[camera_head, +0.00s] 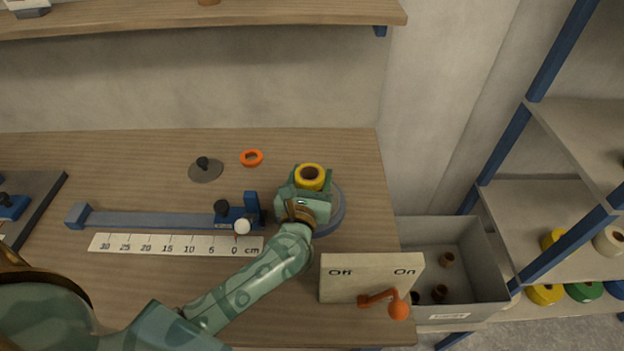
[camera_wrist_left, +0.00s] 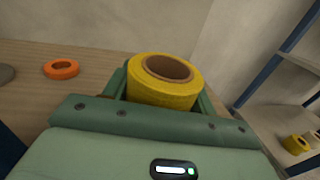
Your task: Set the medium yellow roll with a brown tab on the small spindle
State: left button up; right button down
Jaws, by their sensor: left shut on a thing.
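My left gripper (camera_head: 309,180) is shut on the yellow roll (camera_head: 309,172), which has a brown core, and holds it over the right part of the workbench. In the left wrist view the yellow roll (camera_wrist_left: 165,85) sits between the green fingers, its open top tilted towards the camera. I cannot make out a brown tab. A blue-grey round plate (camera_head: 338,208) lies under and behind the gripper, mostly hidden by it; I cannot tell whether it carries a spindle. A dark grey disc with a black knob (camera_head: 206,170) stands further left. My right gripper is not in view.
An orange ring (camera_head: 251,158) lies left of the gripper. A blue rail (camera_head: 150,219) with a slider and a ruler (camera_head: 170,244) lie left. An On/Off box (camera_head: 345,277) with an orange lever stands in front. A grey bin (camera_head: 480,262) and shelved rolls (camera_head: 583,291) are right.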

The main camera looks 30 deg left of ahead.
pick_arm(q)
jog(key=shift+r, duration=0.1)
jog(key=shift+f, duration=0.2)
jog(key=o, duration=1.1)
jog(key=shift+r, duration=0.1)
jog(key=shift+r, duration=0.2)
jog(key=v, duration=1.2)
jog(key=shift+f, duration=0.15)
